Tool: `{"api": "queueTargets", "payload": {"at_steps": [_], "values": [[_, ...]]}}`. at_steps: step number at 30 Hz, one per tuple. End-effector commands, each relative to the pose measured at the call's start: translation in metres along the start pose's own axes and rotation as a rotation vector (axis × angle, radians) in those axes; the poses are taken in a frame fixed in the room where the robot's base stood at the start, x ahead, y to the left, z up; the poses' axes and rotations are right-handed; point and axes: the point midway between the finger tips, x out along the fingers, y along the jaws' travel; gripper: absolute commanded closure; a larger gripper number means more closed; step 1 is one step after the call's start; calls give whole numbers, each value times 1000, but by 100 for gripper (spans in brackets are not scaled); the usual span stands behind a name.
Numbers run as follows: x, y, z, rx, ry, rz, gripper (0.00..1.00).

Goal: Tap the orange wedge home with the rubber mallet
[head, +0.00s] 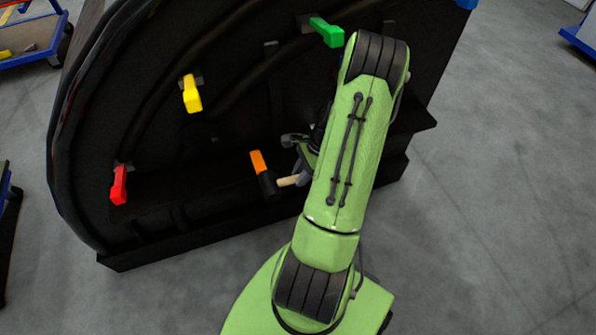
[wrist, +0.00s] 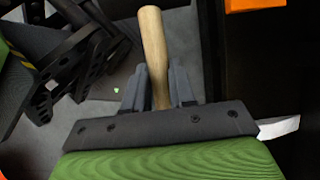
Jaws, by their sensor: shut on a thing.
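The orange wedge (head: 258,161) sticks out low on the dark nosecone, right of its middle. An orange piece at the top right of the wrist view (wrist: 255,4) looks like part of it. The rubber mallet has a black head (head: 268,185) and a pale wooden handle (wrist: 153,45). In the head view its head is just below the wedge's lower end; I cannot tell if they touch. My gripper (head: 303,176) is shut on the handle, which stands between both fingers (wrist: 158,82) in the wrist view. The mallet's head is out of the wrist view.
The dark nosecone (head: 185,160) also carries a red wedge (head: 119,184), a yellow wedge (head: 192,94) and a green wedge (head: 327,32). A blue-framed cart (head: 40,50) stands at the upper left.

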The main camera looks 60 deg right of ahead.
Motion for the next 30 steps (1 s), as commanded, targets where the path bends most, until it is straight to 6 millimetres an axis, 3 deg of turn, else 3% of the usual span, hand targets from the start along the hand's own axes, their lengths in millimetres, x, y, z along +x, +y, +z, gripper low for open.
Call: {"api": "queueTargets", "payload": {"at_steps": [7, 24, 30], "values": [[-1, -1, 1, -3, -1, 0, 100], [58, -21, -25, -3, -1, 0, 100], [63, -34, -27, -4, -1, 0, 100]]}}
